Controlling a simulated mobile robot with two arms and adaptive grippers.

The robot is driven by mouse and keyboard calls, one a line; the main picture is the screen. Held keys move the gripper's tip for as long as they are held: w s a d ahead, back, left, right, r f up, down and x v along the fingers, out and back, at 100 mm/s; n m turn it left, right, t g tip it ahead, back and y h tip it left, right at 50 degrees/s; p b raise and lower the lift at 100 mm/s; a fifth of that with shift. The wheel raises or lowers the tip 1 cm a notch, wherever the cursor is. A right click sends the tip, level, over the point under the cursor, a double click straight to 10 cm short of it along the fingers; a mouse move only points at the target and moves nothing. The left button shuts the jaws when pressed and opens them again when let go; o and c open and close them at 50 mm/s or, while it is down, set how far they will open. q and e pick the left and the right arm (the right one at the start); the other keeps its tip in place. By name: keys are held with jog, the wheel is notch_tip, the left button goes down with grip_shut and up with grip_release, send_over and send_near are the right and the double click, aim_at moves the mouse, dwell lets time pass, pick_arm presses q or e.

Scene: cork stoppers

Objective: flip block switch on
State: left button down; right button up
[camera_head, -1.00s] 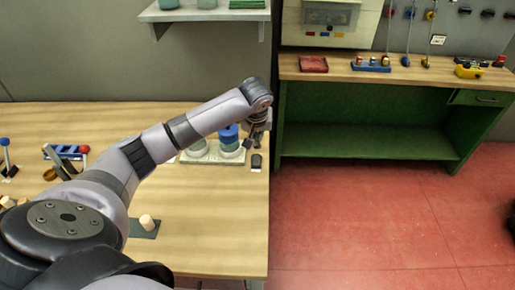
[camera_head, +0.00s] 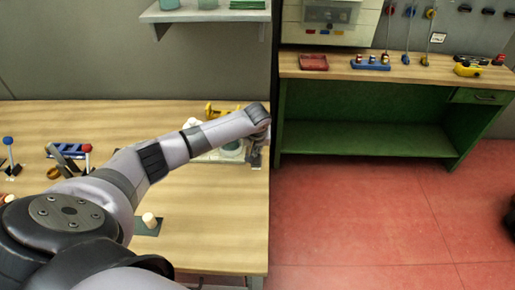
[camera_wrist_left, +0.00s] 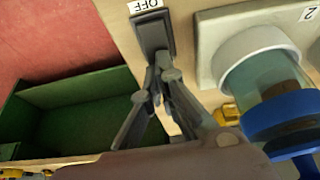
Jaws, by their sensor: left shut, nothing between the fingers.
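The block switch (camera_wrist_left: 152,33) is a dark grey rocker on a pale block, with an OFF label (camera_wrist_left: 144,5) at its upper end in the left wrist view. My left gripper (camera_wrist_left: 164,68) is shut and empty. Its fingertips are at the lower end of the rocker, touching it or very close; I cannot tell which. In the head view the left gripper (camera_head: 256,162) is low at the right edge of the wooden table, and it hides the switch there. My right gripper is not in view.
A clear jar (camera_wrist_left: 270,75) with a blue cap (camera_wrist_left: 290,122) stands in a white ring beside the switch. A small cork (camera_head: 149,219) stands on a dark mat nearer me. A green bench (camera_head: 375,125) is across the red floor. The table's front right is clear.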

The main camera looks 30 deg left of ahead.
pick_arm(q)
jog(key=shift+w+a+f+g, duration=0.1)
jog(key=shift+w+f+g, duration=0.1)
jog(key=shift+f+g, duration=0.15)
jog(key=shift+h, duration=0.3)
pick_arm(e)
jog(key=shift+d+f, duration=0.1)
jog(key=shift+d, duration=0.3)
pick_arm(q)
jog(key=shift+s, duration=0.1)
jog(key=shift+s+d+r+p, duration=0.15)
jog(key=shift+s+d+p, duration=0.35)
jog(key=shift+p, duration=0.8)
jog(key=shift+a, duration=0.15)
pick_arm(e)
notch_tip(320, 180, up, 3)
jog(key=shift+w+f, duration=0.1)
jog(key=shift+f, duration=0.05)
pick_arm(q)
jog(key=shift+r, duration=0.1)
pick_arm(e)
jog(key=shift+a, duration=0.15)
